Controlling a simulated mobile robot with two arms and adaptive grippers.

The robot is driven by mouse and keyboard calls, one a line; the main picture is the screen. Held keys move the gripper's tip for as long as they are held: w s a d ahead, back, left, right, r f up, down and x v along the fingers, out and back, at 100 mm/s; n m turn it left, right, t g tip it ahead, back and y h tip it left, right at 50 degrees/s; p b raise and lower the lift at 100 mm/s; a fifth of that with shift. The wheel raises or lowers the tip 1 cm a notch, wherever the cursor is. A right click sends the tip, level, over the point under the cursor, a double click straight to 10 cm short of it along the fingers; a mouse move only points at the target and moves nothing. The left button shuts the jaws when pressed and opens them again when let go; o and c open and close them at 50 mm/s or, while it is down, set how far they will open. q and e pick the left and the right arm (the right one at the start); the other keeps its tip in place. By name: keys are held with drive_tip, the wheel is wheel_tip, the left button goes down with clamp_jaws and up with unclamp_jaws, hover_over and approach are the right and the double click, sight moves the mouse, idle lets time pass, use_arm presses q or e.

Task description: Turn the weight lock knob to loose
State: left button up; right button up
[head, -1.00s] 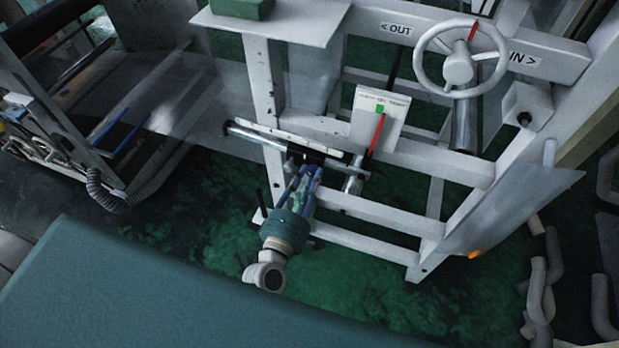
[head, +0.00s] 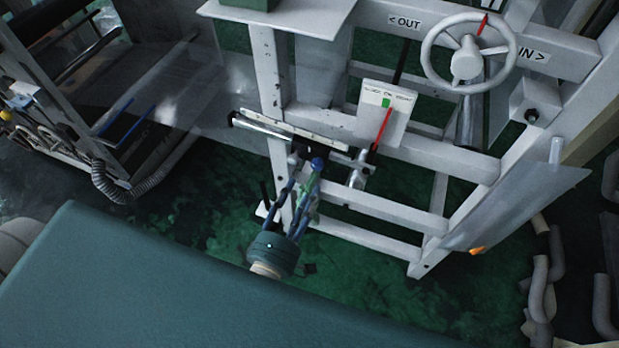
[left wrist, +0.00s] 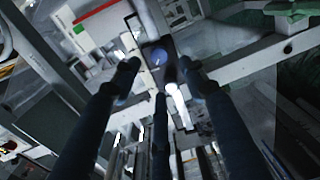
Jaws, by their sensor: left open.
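A small round blue knob (head: 318,163) sits on the lower left part of the white frame, below the panel with the red pointer. It also shows in the left wrist view (left wrist: 158,57), on a dark mount. I take it for the weight lock knob; I cannot read its setting. My left gripper (head: 303,168) reaches up to it from below in the head view. In the left wrist view its dark fingers (left wrist: 158,76) are spread, with the knob just beyond and between the tips; no finger is seen closed on it. My right gripper is not in view.
A white handwheel (head: 467,55) marked OUT and IN is at the upper right. A white panel (head: 388,108) carries a red pointer and green mark. Frame bars (head: 385,212) run close around my gripper. A teal surface (head: 150,285) fills the lower left.

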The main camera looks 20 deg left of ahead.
use_arm(q)
drive_tip(key=shift+s, duration=2.2)
drive_tip(key=s+f+m+g+h, duration=0.1)
drive_tip(key=s+f+m+g, duration=0.25)
drive_tip(key=f, duration=0.75)
drive_tip(key=s+f+m+g, duration=0.25)
drive_tip(key=f+m, duration=0.25)
drive_tip(key=f, duration=0.5)
drive_tip(key=s+f+m+g+h, duration=0.1)
drive_tip(key=s+f+m+g, duration=0.3)
drive_tip(key=f, duration=0.7)
drive_tip(key=s+a+f+m+g+y, duration=0.1)
drive_tip(key=s+a+f+m+g, duration=0.2)
drive_tip(key=s+f, duration=0.4)
drive_tip(key=s+a+f+m+g+y, duration=0.1)
drive_tip(key=s+a+f+m+g, duration=0.2)
drive_tip(key=s, duration=1)
wheel_tip(320, 180, down, 4)
drive_tip(key=a+m, duration=0.2)
drive_tip(key=shift+s+m+g+y, duration=0.25)
drive_tip(key=shift+m+g+y, duration=0.05)
drive_tip(key=shift+m, duration=0.05)
